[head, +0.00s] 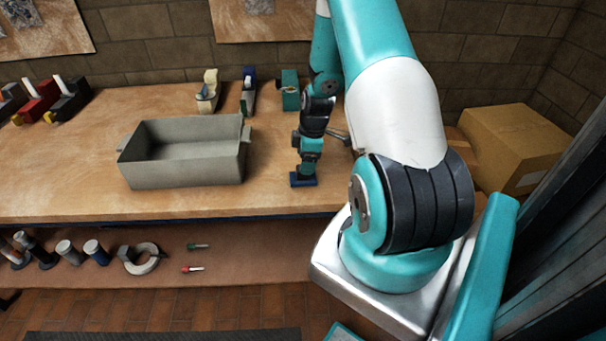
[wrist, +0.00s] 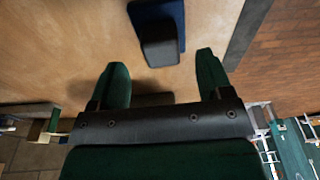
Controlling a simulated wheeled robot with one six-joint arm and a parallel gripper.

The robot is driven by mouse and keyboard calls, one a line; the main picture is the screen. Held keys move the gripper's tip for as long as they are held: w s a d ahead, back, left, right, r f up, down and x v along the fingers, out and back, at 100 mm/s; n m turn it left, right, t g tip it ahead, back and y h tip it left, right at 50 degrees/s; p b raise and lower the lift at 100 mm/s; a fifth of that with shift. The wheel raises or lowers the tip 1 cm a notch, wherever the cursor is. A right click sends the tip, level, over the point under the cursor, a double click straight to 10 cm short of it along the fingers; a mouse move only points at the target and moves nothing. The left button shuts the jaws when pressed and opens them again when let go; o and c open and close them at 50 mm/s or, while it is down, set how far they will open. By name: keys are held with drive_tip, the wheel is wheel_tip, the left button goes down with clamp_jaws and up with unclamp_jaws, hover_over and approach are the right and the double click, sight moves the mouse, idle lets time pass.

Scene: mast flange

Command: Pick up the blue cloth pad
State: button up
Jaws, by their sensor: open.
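The blue cloth pad (head: 302,181) lies flat near the front edge of the workbench. In the wrist view the blue pad (wrist: 178,9) is at the top, with a dark grey block-like part (wrist: 160,45) on it. My gripper (head: 308,172) points down right over the pad in the head view. In the wrist view my gripper (wrist: 161,62) has its two green fingers apart, with nothing between them. The grey part lies just beyond the fingertips, between their lines. Whether a finger touches it, I cannot tell.
A grey open bin (head: 185,180) stands left of the pad on the workbench (head: 60,190). Tape dispensers (head: 208,92) and a teal object (head: 290,90) stand at the back. A lower shelf holds a ring clamp (head: 142,258) and screwdrivers (head: 193,268). A cardboard box (head: 510,140) is at right.

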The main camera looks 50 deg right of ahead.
drive_tip(key=f, duration=0.2)
drive_tip(key=f+p, duration=0.1)
drive_tip(key=f, duration=0.1)
drive_tip(key=shift+w+a, duration=0.25)
drive_tip(key=shift+a, duration=0.1)
drive_tip(key=c, duration=1)
wheel_tip(320, 180, up, 20)
drive_tip(key=b, duration=0.2)
drive_tip(key=shift+b, duration=0.35)
